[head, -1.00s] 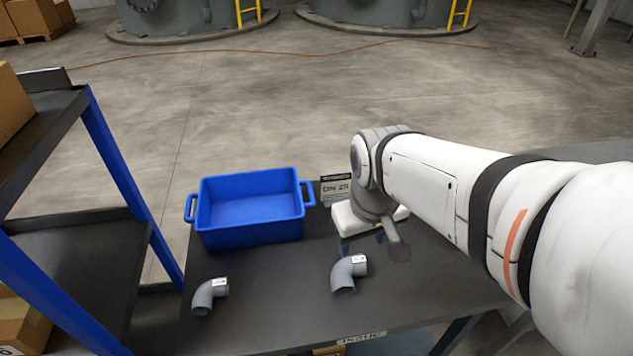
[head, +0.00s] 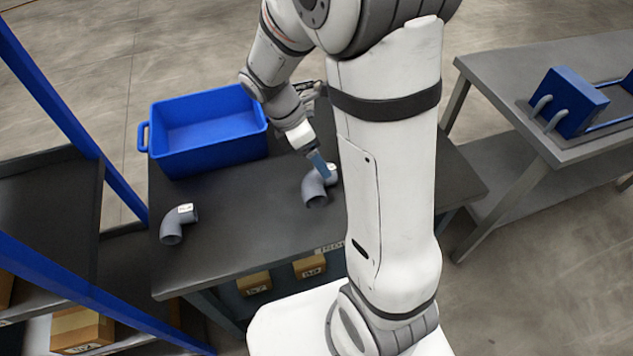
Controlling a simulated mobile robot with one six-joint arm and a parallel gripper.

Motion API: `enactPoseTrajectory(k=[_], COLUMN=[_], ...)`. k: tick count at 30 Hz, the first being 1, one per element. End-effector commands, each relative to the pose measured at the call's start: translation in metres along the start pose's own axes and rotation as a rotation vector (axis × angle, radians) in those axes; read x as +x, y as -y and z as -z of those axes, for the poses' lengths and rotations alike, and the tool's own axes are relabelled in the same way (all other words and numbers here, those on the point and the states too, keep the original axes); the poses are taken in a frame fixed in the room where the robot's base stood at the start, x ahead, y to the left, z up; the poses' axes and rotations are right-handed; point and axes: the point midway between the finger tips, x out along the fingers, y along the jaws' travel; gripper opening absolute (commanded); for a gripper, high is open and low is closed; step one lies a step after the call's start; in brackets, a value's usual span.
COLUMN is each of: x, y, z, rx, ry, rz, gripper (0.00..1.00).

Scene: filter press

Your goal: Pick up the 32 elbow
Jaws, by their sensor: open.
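Two grey pipe elbows lie on the dark table (head: 240,235). The left elbow (head: 174,228) has a white label on its upper end. The right elbow (head: 315,192) also has a white label, partly covered by my gripper. The label numbers are too small to read, so I cannot tell which is the 32. My gripper (head: 320,168) is open, with its blue-grey fingers pointing down at the right elbow's upper end. I cannot tell whether they touch it.
An empty-looking blue bin (head: 165,165) stands behind the elbows. A blue-framed shelf (head: 50,85) borders the table's left. Boxes (head: 254,283) sit below the table. A second table (head: 520,75) with a blue fixture (head: 570,100) stands at the right.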

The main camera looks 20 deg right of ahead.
Motion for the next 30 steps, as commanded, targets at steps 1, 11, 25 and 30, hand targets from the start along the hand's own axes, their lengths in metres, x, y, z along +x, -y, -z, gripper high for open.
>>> enactPoseTrajectory(k=[1, 11, 25, 30], x=[0.008, 0.047, 0.048, 0.048], y=[-0.001, -0.004, -0.004, -0.004], z=[0.0, -0.001, -0.001, 0.0], rx=[0.001, 0.001, 0.001, 0.001], ry=[-0.001, -0.001, -0.002, -0.001], rz=[0.003, 0.0, -0.001, -0.002], gripper=[0.71, 0.71, 0.52, 0.38])
